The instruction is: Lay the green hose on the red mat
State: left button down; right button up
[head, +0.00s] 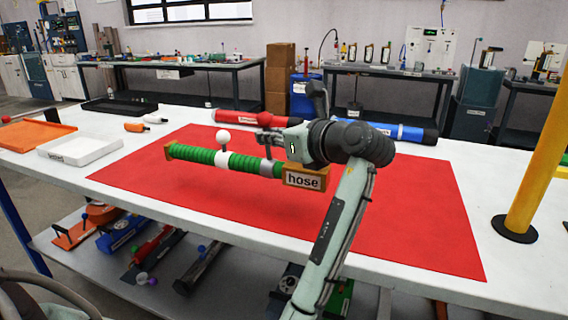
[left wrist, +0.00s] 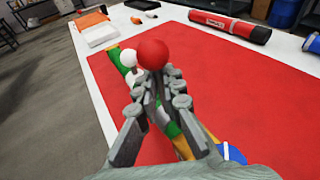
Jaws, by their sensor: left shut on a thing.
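The green hose (head: 243,163) has white bands, a white ball knob (head: 223,137) and a tan end block labelled "hose" (head: 304,178). In the head view it lies across the left-middle part of the red mat (head: 400,225); I cannot tell whether it touches the mat. My left gripper (head: 266,146) is above the hose near its labelled end. In the left wrist view its fingers (left wrist: 153,82) are closed just below a red ball (left wrist: 152,53), with the hose (left wrist: 128,58) partly hidden behind them. My right gripper is not in view.
A red tube (head: 237,118) and a blue-ended tube (head: 405,132) lie along the mat's far side. A white tray (head: 80,147) and an orange tray (head: 36,134) sit on the left. A yellow post (head: 540,150) stands at the right. The mat's front right is clear.

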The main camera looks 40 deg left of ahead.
pick_arm(q)
jog(key=w+f, duration=0.1)
jog(key=f, duration=0.1)
jog(key=w+d+f, duration=0.1)
jog(key=f, duration=0.1)
jog(key=w+f, duration=0.1)
jog(key=f, duration=0.1)
jog(key=shift+w+d+b, duration=0.1)
jog(key=shift+d+b, duration=0.2)
jog(key=c, duration=2)
grip_release()
jog(key=o, duration=0.3)
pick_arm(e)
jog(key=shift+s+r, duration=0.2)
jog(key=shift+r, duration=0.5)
pick_arm(q)
jog(key=shift+d, duration=0.1)
